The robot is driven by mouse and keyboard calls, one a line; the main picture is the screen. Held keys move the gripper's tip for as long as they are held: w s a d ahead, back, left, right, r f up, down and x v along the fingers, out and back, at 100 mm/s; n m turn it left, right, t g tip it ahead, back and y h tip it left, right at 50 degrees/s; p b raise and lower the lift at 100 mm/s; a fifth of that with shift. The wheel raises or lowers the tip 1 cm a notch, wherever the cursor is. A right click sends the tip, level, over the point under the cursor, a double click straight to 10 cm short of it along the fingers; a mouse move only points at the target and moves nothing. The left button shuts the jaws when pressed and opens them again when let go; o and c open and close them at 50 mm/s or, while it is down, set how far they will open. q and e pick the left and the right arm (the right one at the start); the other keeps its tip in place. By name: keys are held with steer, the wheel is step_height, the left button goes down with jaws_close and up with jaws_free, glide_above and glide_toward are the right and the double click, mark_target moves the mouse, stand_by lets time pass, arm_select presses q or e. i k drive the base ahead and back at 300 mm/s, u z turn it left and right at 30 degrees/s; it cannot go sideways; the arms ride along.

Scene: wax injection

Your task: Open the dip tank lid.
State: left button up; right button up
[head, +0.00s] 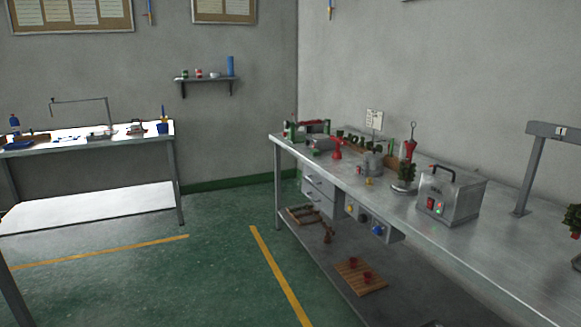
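A steel box (464,203), which looks like the dip tank, stands on the right-hand metal workbench. It has a red switch and a small green light on its front. A dark arched handle (436,169) sits on its top, and the lid appears closed. The inside of the box is hidden. Neither of my grippers is in the head view.
The metal workbench (480,262) runs along the right wall. A green tree-like piece (403,175) stands left of the box, and a grey post (532,175) rises to its right. Open green floor (222,275) lies left.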

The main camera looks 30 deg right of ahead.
mark_target(459, 177)
steer(key=z, duration=0.35)
steer(key=i, duration=1.95)
steer(key=z, duration=2.1)
steer(key=i, duration=1.1)
steer(key=z, duration=0.9)
